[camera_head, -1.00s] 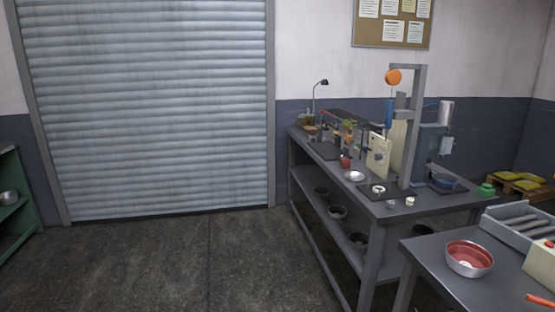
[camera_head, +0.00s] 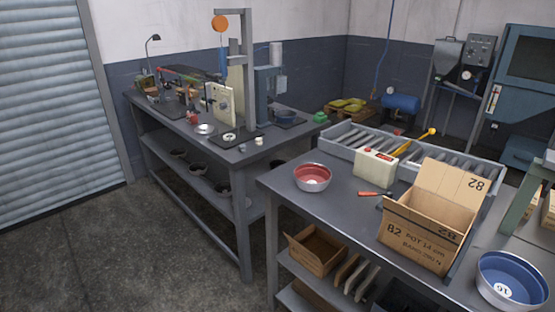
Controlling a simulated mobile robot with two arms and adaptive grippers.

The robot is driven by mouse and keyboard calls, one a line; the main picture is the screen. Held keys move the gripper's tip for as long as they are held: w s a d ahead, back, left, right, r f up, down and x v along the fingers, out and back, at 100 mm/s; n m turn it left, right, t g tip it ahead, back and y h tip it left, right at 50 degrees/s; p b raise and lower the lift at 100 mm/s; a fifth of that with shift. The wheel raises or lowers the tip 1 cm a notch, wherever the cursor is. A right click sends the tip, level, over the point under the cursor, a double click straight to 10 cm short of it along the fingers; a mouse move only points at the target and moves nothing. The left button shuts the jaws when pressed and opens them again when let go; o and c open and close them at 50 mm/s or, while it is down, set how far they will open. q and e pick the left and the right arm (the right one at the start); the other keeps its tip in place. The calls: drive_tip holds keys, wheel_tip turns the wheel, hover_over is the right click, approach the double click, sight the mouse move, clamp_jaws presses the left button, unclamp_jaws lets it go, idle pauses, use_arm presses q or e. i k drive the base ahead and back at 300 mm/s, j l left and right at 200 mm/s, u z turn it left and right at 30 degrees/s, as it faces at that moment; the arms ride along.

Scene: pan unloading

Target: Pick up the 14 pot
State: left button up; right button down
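A steel pot with a red inside (camera_head: 312,177) stands upright on the near grey workbench (camera_head: 345,205), close to its left end. A pale disc lies at its bottom, but any number on it is too small to read. A second pot with a blue inside (camera_head: 512,281) stands at the lower right, with a white disc that seems to read 16. Neither of my grippers is in view.
A grey tray of dark bars (camera_head: 345,132) lies along the bench's back edge, with a cream box (camera_head: 375,168) in front. A red-handled tool (camera_head: 374,194) lies near the cardboard box. A second workbench (camera_head: 190,133) with equipment stands behind left. Open floor (camera_head: 130,250) lies at lower left.

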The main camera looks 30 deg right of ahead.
sight(310, 178)
drive_tip(key=z, duration=1.1)
